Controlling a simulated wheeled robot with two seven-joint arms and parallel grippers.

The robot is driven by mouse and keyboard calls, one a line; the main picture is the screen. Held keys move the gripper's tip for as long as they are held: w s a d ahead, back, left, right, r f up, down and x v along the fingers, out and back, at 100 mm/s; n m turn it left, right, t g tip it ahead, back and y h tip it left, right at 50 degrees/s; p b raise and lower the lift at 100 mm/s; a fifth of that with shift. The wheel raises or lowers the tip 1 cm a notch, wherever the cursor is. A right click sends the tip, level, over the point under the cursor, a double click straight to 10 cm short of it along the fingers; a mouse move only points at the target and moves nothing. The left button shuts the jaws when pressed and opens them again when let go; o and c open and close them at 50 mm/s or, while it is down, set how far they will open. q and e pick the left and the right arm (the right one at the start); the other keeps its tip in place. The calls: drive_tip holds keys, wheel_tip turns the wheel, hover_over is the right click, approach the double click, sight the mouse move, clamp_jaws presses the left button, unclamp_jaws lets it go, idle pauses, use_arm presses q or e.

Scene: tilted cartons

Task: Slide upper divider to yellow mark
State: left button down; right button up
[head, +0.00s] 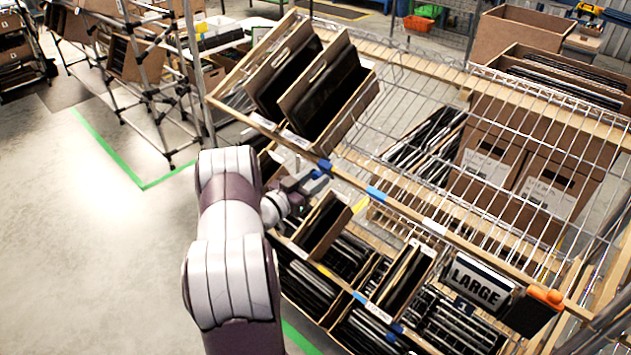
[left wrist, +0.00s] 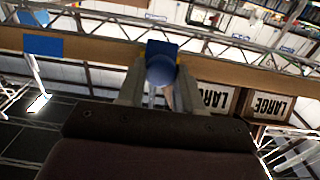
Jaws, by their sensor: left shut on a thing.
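The upper divider shows as a blue knob (head: 324,167) on the front wooden rail of the upper shelf, by the lower corner of the tilted cartons. My left gripper (head: 312,177) is shut on it. In the left wrist view the blue knob (left wrist: 161,68) sits between my two fingers (left wrist: 158,92), against the rail. A small yellow patch (head: 360,205) shows at the upper rail's lower edge, right of the divider; I cannot tell whether it is on the rail. Another yellow mark (head: 323,270) is on the lower rail. My right gripper is out of view.
Two tilted cartons (head: 335,95) with dark contents stand on the upper shelf, left of the divider. Full cartons (head: 400,280) fill the lower shelf. A LARGE sign (head: 478,283) hangs at right.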

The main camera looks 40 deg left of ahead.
use_arm(q)
drive_tip(key=c, duration=0.8)
unclamp_jaws()
drive_tip(key=shift+a+r, duration=0.1)
drive_tip(key=shift+a, duration=0.05)
drive_tip(key=shift+c, duration=0.2)
drive_tip(key=shift+o, duration=0.4)
drive_tip(key=shift+a, duration=0.15)
drive_tip(key=shift+s, duration=0.4)
drive_tip(key=s+a+b, duration=0.1)
drive_tip(key=s+b, duration=0.2)
drive_tip(key=s, duration=0.9)
